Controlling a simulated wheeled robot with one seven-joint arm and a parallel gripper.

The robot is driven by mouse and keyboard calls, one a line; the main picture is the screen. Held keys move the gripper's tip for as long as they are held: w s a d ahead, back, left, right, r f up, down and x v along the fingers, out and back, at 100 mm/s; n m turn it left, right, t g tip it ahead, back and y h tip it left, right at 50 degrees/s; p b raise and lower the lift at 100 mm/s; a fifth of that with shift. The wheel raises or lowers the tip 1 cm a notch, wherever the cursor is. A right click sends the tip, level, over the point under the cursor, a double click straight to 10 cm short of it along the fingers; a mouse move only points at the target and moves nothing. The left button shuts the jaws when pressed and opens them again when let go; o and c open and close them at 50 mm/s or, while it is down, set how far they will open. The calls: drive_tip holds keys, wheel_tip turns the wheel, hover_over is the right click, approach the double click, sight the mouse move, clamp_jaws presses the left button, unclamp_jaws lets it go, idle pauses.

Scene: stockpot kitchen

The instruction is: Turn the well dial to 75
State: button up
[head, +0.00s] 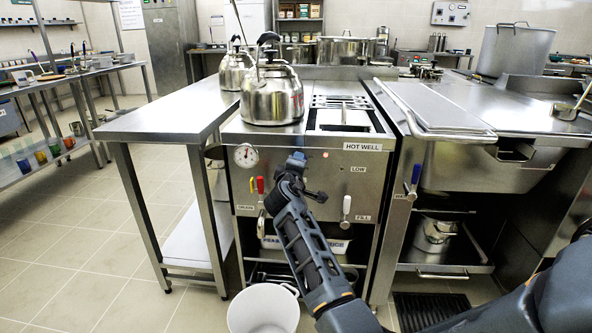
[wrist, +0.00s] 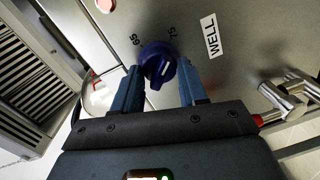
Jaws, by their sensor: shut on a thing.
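The well dial (wrist: 158,66) is a round dark blue knob in the wrist view, on a steel panel beside a WELL label (wrist: 211,36). A short white mark shows on the knob, roughly under the printed 75 (wrist: 173,33); I cannot tell whether it lines up exactly. Another number, perhaps 65 or 85, is printed to its left. My gripper (wrist: 160,88) has its two blue fingers on either side of the knob, shut on it. In the head view my gripper (head: 293,180) is at the hot well's front panel (head: 335,185) and hides the dial.
A white bucket (head: 262,308) stands on the floor below.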

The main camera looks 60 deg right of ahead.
drive_tip(key=shift+f, duration=0.1)
idle(0.5)
drive_tip(key=o, duration=1.1)
drive_tip(key=shift+c, duration=0.2)
drive_tip(key=v, duration=0.7)
drive_tip(key=shift+s+a, duration=0.15)
drive_tip(key=shift+a, duration=0.2)
